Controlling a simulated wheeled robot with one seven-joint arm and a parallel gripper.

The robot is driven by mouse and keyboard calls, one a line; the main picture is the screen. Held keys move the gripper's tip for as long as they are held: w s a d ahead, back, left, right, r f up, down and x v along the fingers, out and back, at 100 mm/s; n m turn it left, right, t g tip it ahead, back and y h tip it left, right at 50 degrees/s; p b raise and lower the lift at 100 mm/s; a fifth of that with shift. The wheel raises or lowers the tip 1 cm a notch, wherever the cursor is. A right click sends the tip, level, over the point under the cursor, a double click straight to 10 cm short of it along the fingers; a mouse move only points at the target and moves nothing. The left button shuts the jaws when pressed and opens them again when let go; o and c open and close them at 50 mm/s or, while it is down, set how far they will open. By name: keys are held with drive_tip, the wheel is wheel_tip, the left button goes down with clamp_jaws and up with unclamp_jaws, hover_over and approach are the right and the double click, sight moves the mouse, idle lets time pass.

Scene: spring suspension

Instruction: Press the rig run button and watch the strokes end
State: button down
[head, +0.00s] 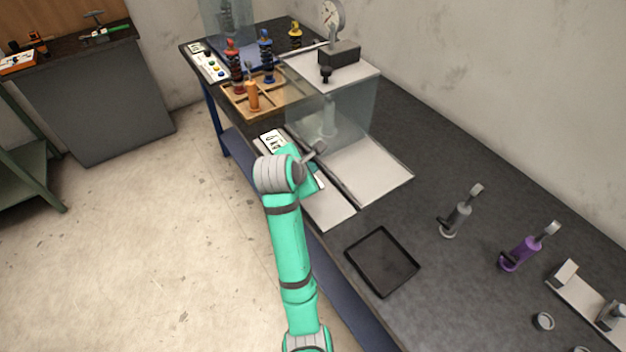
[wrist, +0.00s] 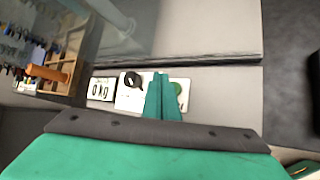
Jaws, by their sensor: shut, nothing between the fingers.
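The rig's control panel (wrist: 207,90) is a light strip along the front of the rig. In the wrist view it carries a white counter plate (wrist: 101,89) with dark digits, a black knob (wrist: 133,79) and a green round button (wrist: 179,89), partly hidden behind my fingers. My gripper (wrist: 160,76) is shut and empty, its fingers over the panel between the knob and the green button. I cannot tell whether it touches the panel. In the head view my gripper (head: 312,184) hides much of the panel; the counter plate (head: 272,139) shows beyond it.
The rig's clear guard (head: 345,118) stands behind the panel, with a dial gauge (head: 332,14) above. A wooden tray (head: 262,110) with spring dampers stands beyond.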

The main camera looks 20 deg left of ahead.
drive_tip(key=shift+w+f, duration=0.15)
drive_tip(key=shift+f, duration=0.8)
drive_tip(key=shift+a+f, duration=0.1)
drive_tip(key=shift+a, duration=0.1)
drive_tip(key=shift+d, duration=0.55)
drive_tip(key=shift+a, duration=0.1)
drive_tip(key=shift+a, duration=0.25)
drive_tip(key=shift+f, duration=0.1)
drive_tip(key=shift+s+f, duration=0.2)
drive_tip(key=shift+f, duration=0.1)
